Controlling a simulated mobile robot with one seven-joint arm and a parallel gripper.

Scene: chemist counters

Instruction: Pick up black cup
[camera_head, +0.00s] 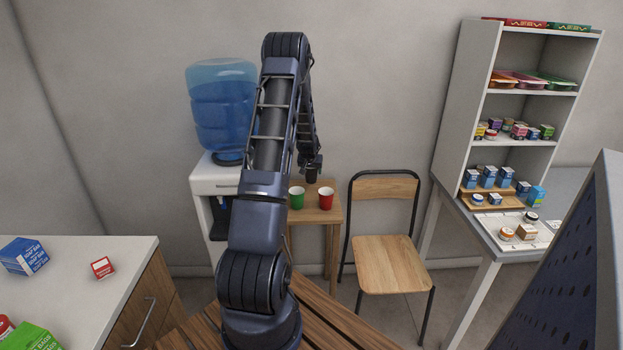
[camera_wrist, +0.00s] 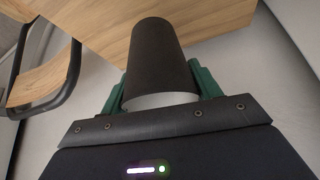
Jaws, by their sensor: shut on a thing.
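The black cup (camera_wrist: 157,55) fills the middle of the wrist view, between the two green fingers of my gripper (camera_wrist: 157,90). The fingers are shut on it, one on each side. The white edge of its rim shows close to my palm. In the head view the black cup (camera_head: 312,178) is a small dark shape under my gripper (camera_head: 311,163), above the small wooden table (camera_head: 325,215). Whether the cup's base touches the table is hard to tell.
A green cup (camera_head: 296,198) and a red cup (camera_head: 326,199) stand on the small table. A wooden chair (camera_head: 385,252) is at its right, a water dispenser (camera_head: 222,105) at its left. Counters stand at far left and right. The wall is close behind.

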